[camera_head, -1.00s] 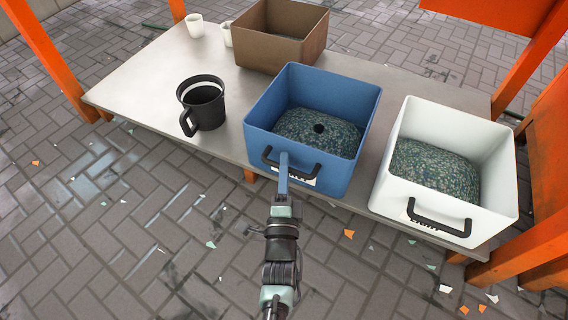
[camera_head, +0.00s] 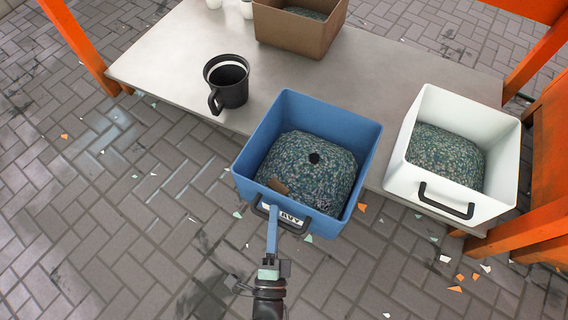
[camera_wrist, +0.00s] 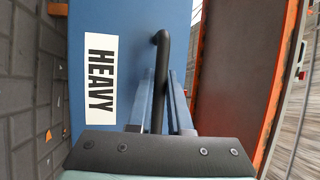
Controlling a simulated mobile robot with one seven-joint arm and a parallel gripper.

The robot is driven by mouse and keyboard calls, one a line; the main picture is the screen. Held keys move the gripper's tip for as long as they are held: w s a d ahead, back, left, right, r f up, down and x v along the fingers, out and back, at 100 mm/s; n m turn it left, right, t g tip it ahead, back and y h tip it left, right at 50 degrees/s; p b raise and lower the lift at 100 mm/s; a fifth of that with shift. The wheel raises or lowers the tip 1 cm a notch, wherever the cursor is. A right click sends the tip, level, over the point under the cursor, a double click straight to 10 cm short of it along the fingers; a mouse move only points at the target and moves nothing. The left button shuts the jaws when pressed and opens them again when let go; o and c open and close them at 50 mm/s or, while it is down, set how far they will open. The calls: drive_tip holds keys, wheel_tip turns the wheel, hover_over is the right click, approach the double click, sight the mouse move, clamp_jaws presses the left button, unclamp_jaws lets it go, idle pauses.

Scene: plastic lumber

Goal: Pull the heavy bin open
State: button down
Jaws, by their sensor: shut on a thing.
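The heavy bin is the blue bin (camera_head: 356,196), filled with speckled green-grey material. In the head view its front hangs out past the table's front edge. The wrist view shows its blue front wall (camera_wrist: 120,15) with a white label (camera_wrist: 100,77) reading HEAVY. My gripper (camera_head: 272,210) is at the bin's front, its blue fingers shut around the black handle (camera_head: 283,219). In the wrist view the fingers (camera_wrist: 160,85) stand on both sides of the handle bar (camera_wrist: 163,45). Part of the handle is hidden by the fingers.
A white bin (camera_head: 398,180) with similar fill and a black handle stands to the right. A brown bin (camera_head: 290,35) is behind. A black mug (camera_head: 232,92) stands on the grey table (camera_head: 170,68) to the left. Orange posts (camera_head: 75,42) flank the table. Scraps litter the paved floor.

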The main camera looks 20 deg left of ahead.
drive_tip(key=shift+s, duration=1)
drive_tip(key=c, duration=0.8)
unclamp_jaws()
drive_tip(key=shift+c, duration=0.2)
drive_tip(key=p+v, duration=0.2)
drive_tip(key=v, duration=1.1)
drive_tip(key=shift+p, duration=0.3)
drive_tip(key=shift+s, duration=0.1)
